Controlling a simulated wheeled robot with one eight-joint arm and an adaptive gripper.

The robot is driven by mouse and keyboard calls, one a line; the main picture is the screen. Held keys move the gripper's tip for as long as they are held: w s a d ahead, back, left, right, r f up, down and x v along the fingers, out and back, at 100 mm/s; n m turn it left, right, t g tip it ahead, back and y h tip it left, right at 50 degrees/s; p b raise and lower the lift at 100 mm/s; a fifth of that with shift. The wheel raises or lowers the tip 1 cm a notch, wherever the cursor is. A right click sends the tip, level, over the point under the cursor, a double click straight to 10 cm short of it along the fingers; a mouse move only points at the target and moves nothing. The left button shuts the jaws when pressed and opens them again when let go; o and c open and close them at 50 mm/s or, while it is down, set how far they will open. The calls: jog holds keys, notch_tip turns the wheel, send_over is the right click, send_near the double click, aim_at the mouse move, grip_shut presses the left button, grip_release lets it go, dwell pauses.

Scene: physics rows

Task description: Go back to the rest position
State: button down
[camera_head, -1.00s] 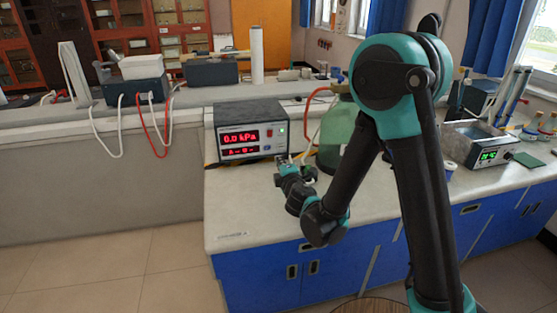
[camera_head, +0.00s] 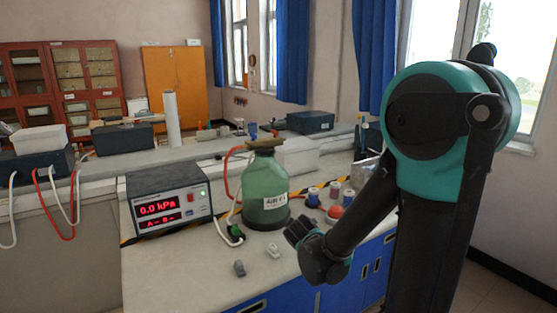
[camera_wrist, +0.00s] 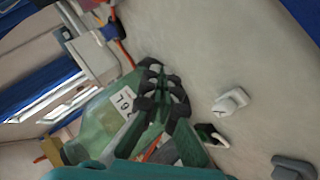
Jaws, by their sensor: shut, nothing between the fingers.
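My gripper (camera_wrist: 163,88) shows in the wrist view with its dark fingers together and nothing between them. In the head view my gripper (camera_head: 299,230) is at the end of my folded arm, over the bench, to the right of the green bottle. The fingertips are small and dark there. The large green bottle (camera_head: 265,180) with a label stands upright on the bench; it also shows in the wrist view (camera_wrist: 85,143), tilted by the camera's angle, behind the fingers. I cannot tell the exact gap between gripper and bottle.
A pressure meter (camera_head: 169,202) reading 0.0 kPa stands left of the bottle. A grey piece (camera_head: 239,268) and a white piece (camera_head: 273,250) lie on the bench (camera_head: 180,275) in front. Several small jars and a red-orange round thing (camera_head: 335,211) stand right of the bottle.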

jog(key=s+d+f+m+g, duration=0.3)
jog(key=s+d+m, duration=0.2)
jog(key=s, duration=0.5)
jog(key=s+d+f+m+g, duration=0.3)
jog(key=s+d+m, duration=0.2)
jog(key=s, duration=0.5)
jog(key=shift+s+d+f+g+y, duration=0.35)
jog(key=shift+d+f+g+y, duration=0.05)
jog(key=shift+d, duration=0.65)
jog(key=c, duration=2.3)
grip_release()
